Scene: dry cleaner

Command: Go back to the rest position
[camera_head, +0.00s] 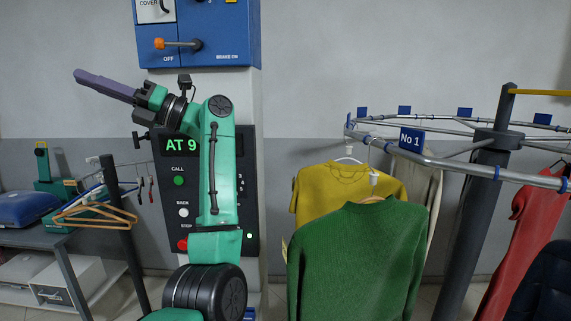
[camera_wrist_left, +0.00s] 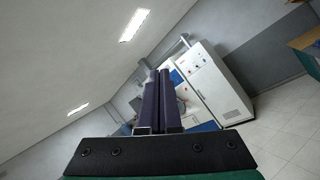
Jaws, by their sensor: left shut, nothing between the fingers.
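My left arm, green and black, stands raised at the left of the head view, in front of the control panel. My left gripper (camera_head: 84,76) has long purple fingers that point up and to the left, away from the panel. In the left wrist view the left gripper (camera_wrist_left: 162,78) shows its two fingers side by side and shut, with nothing between them. It touches nothing that I can see. My right gripper is in neither view.
A control panel (camera_head: 177,209) with buttons stands behind my arm, a blue switch box (camera_head: 228,57) above it. A round rail (camera_head: 455,162) carries a green sweater (camera_head: 355,262) and a yellow one (camera_head: 318,190) at the right. Wooden hangers (camera_head: 95,221) hang at the left.

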